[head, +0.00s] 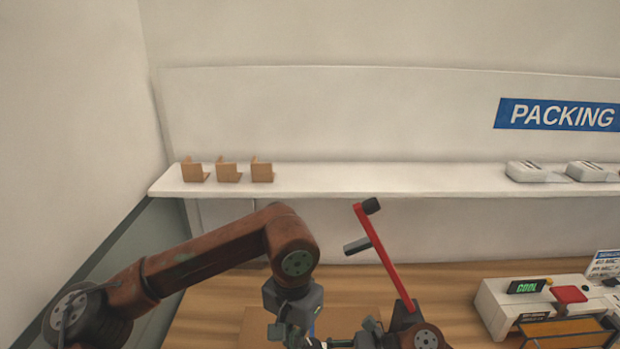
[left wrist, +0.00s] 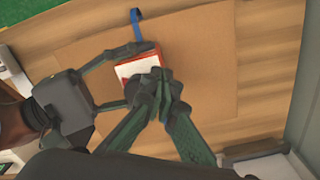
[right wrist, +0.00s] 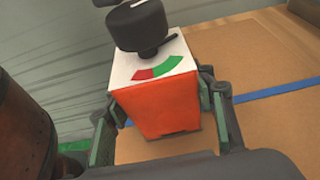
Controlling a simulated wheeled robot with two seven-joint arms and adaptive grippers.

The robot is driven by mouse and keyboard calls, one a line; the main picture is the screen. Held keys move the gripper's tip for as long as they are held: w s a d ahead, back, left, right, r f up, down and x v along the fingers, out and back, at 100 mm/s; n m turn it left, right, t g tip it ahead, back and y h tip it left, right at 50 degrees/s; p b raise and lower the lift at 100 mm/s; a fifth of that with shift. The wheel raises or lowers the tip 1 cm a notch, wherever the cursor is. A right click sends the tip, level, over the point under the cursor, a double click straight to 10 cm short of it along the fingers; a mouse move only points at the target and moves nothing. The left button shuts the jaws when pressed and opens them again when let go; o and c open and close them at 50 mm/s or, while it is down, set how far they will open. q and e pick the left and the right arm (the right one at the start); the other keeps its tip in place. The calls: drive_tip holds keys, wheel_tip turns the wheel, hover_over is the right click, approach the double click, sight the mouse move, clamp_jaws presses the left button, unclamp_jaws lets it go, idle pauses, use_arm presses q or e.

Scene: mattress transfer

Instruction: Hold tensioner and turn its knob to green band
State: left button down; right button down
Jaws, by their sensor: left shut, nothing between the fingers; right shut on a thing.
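The tensioner (right wrist: 155,105) is an orange-red box with a white top, a black knob (right wrist: 138,28) and a red and green band (right wrist: 158,67). My right gripper (right wrist: 160,98) is shut on the box, a finger on each side. The knob's dark pointer points right, beyond the green end of the band.
A blue strap (left wrist: 136,24) runs over a cardboard surface (left wrist: 205,75) by the tensioner. In the head view a red bar (head: 384,252) with dark handles rises beside my right arm. A shelf (head: 380,178) crosses the back wall. A white unit (head: 490,309) with a "COOL" display stands right.

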use_arm(q)
drive_tip(key=shift+r, duration=2.75)
drive_tip(key=d+f+n, duration=0.1)
drive_tip(key=f+n, duration=0.1)
drive_tip(key=d+f+n, duration=0.1)
drive_tip(key=d+n, duration=0.1)
drive_tip(key=s+d+f+n, duration=0.1)
drive_tip(key=d+f+n, duration=0.1)
drive_tip(key=shift+f, duration=0.6)
